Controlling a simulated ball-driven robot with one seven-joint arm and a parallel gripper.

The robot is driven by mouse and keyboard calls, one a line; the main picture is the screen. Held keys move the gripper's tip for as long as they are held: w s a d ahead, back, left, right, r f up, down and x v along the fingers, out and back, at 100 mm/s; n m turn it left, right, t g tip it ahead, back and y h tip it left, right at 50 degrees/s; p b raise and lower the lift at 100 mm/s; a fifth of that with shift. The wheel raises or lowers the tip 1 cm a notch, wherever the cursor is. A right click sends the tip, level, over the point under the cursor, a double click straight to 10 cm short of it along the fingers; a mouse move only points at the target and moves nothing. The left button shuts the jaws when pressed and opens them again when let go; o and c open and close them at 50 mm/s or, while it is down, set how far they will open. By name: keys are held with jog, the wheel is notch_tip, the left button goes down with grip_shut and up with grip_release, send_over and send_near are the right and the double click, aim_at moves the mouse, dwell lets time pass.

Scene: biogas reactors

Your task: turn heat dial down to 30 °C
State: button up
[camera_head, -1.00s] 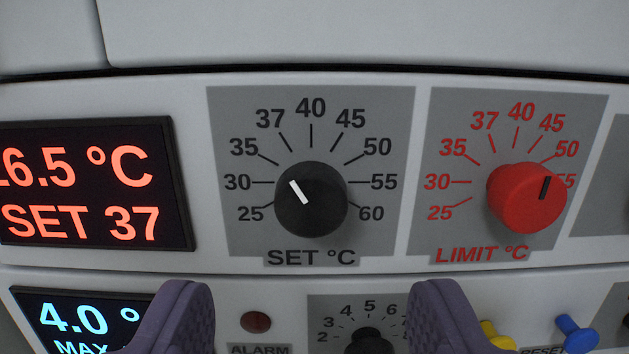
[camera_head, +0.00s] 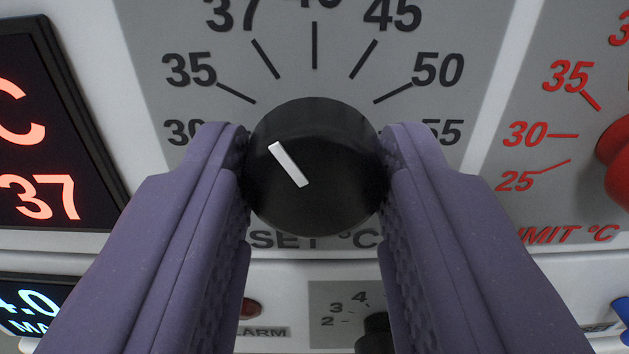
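The black SET °C dial (camera_head: 330,200) is in the middle of the view, on a grey scale plate (camera_head: 175,25). Its white pointer line tilts up and left, toward the 37 mark. My gripper (camera_head: 316,165) has its two purple fingers on either side of the dial, left and right. The fingers lie close against the dial's sides; whether they press on it is hard to tell. The left finger partly covers the 30 label and hides 25; the right finger partly covers 55 and hides 60. The display (camera_head: 50,130) at left shows red digits ending in 37.
The red LIMIT dial (camera_head: 617,165) stands out at the right edge, clear of my right finger. Below are a lower display (camera_head: 30,305), a red alarm lamp (camera_head: 250,308), a small black knob (camera_head: 374,335) and a blue lever (camera_head: 622,308).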

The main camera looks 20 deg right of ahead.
jog(key=shift+n, duration=0.4)
jog(key=shift+c, duration=0.2)
jog(key=n, duration=0.4)
jog(key=shift+n+b, duration=0.4)
jog(key=n, duration=0.6)
jog(key=shift+b, duration=0.4)
jog(key=o, duration=1)
jog(key=shift+o, duration=0.2)
